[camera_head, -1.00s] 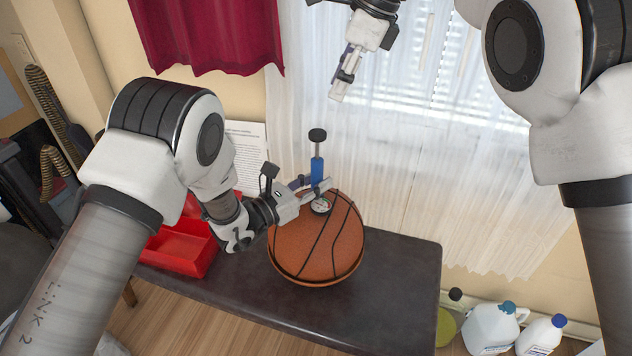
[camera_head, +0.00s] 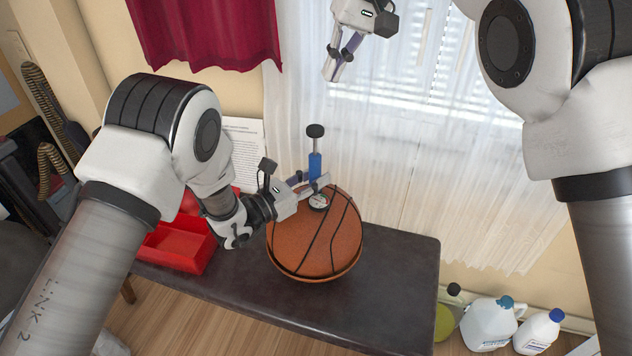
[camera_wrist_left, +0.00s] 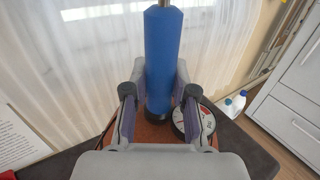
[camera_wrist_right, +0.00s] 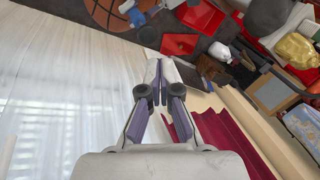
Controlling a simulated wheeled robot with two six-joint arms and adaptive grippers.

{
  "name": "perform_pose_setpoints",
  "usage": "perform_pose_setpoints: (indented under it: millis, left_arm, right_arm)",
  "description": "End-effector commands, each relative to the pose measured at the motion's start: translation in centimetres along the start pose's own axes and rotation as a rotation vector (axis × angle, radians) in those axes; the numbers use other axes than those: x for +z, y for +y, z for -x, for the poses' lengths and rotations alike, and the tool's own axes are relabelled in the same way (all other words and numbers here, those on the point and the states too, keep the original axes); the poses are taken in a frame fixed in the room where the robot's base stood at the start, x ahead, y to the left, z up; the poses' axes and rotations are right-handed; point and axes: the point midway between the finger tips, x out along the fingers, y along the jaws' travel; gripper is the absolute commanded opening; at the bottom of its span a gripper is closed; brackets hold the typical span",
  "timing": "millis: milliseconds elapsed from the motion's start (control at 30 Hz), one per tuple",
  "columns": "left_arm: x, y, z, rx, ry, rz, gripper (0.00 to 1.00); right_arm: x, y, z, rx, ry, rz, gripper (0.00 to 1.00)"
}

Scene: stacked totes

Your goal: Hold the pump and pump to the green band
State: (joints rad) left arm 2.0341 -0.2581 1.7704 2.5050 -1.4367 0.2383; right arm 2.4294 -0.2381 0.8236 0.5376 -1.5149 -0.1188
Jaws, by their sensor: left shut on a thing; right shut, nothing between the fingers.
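The blue pump (camera_head: 315,165) with a black handle (camera_head: 315,131) stands upright on top of the basketball (camera_head: 318,240). A round gauge (camera_head: 318,201) sits at the pump's base; it also shows in the left wrist view (camera_wrist_left: 195,122), but its band colours are too small to read. My left gripper (camera_head: 322,184) is shut around the lower part of the blue pump body, which also shows in the left wrist view (camera_wrist_left: 160,60). My right gripper (camera_head: 332,72) is shut and empty, above and slightly right of the handle, clear of it.
The ball rests on a dark bench (camera_head: 395,290). A red bin (camera_head: 180,245) stands left of the ball. A printed sheet (camera_head: 246,140) is behind it against the wall. White jugs (camera_head: 488,325) stand at the lower right. Curtains hang behind.

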Motion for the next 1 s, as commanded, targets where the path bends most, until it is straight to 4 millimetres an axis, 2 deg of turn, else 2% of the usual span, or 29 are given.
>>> perform_pose_setpoints:
  millis: [300, 467, 500, 600, 1000]
  left_arm:
    - [-0.1, 0.0, 0.0, 0.0, 0.002, 0.001, 0.0]
    - [-0.1, 0.0, 0.0, 0.0, 0.002, 0.001, 0.0]
    - [-0.1, 0.0, 0.0, 0.0, 0.002, 0.001, 0.0]
    - [0.0, 0.0, 0.0, 0.0, 0.001, 0.001, 0.0]
    - [-0.1, 0.0, 0.0, 0.0, 0.001, 0.0, 0.0]
  right_arm:
    - [-0.6, -1.1, -0.2, -0.034, -0.012, 1.057, 0.0]
    - [-1.2, -1.4, -1.4, -0.065, -0.012, 1.481, 0.0]
    - [-1.6, -1.3, -2.8, -0.082, -0.015, 1.506, 0.0]
    - [-1.8, -0.8, -4.3, -0.103, -0.028, 1.494, 0.0]
    - [-1.2, 0.6, -8.3, -0.109, -0.033, 1.487, 0.0]
